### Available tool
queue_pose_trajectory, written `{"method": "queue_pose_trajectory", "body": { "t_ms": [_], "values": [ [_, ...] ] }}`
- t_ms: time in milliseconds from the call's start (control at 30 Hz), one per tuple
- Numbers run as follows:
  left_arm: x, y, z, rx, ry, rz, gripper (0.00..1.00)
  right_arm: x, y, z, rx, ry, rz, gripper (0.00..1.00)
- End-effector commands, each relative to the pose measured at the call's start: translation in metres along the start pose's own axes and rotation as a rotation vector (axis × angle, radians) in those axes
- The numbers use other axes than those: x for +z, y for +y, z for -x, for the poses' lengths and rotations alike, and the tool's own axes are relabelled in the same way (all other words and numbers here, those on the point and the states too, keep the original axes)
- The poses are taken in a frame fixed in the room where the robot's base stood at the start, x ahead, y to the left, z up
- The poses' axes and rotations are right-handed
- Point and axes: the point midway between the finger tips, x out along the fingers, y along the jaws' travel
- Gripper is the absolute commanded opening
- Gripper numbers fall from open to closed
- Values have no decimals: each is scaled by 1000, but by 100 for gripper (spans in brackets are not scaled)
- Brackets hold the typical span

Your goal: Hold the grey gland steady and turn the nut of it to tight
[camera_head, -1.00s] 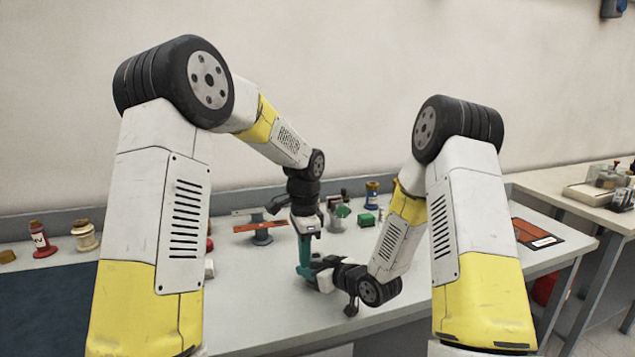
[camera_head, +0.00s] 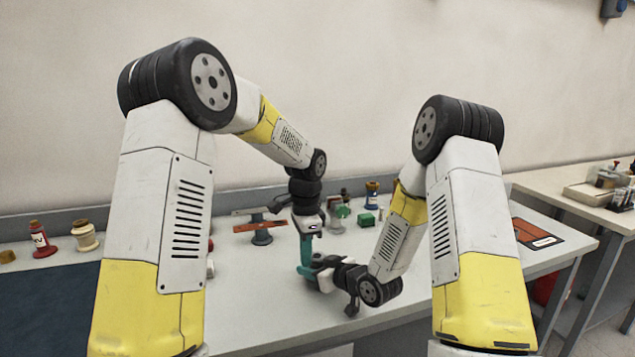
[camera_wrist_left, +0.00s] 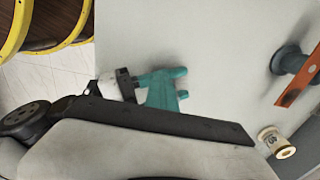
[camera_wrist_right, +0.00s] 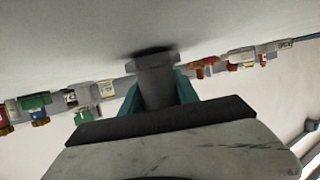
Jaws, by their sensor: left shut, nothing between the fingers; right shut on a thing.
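The gland is hidden there by the grippers. Teal fingers (camera_wrist_left: 163,88) also show in the left wrist view. I cannot tell whether the left fingers touch the nut.
A grey spool-like stand (camera_head: 262,236) with an orange strip is behind the grippers. A green block (camera_head: 366,219) and small parts stand at the back. A red bottle (camera_head: 40,240) and a cream insulator (camera_head: 86,236) are at the far left. The table front (camera_head: 262,310) is clear.

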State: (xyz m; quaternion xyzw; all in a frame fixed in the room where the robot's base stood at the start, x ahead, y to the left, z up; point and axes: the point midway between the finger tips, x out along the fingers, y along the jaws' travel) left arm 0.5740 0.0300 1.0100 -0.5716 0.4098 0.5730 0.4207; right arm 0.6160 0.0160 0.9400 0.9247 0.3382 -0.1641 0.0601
Motion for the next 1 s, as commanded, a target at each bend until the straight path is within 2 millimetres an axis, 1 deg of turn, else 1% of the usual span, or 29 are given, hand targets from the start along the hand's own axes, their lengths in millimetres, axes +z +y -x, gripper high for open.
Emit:
{"method": "queue_pose_trajectory", "body": {
  "t_ms": [33, 367, 1000],
  "values": [
    [-3, 0, 1, -3, 7, -3, 0, -1, -5, -1, -10, 3, 3, 0],
    [-3, -5, 1, -6, 10, -3, 0, -2, -7, -1, -14, 3, 4, 0],
    [-5, -23, 2, -6, 14, -6, 0, -1, -9, -2, -19, 2, 5, 0]
  ]
}}
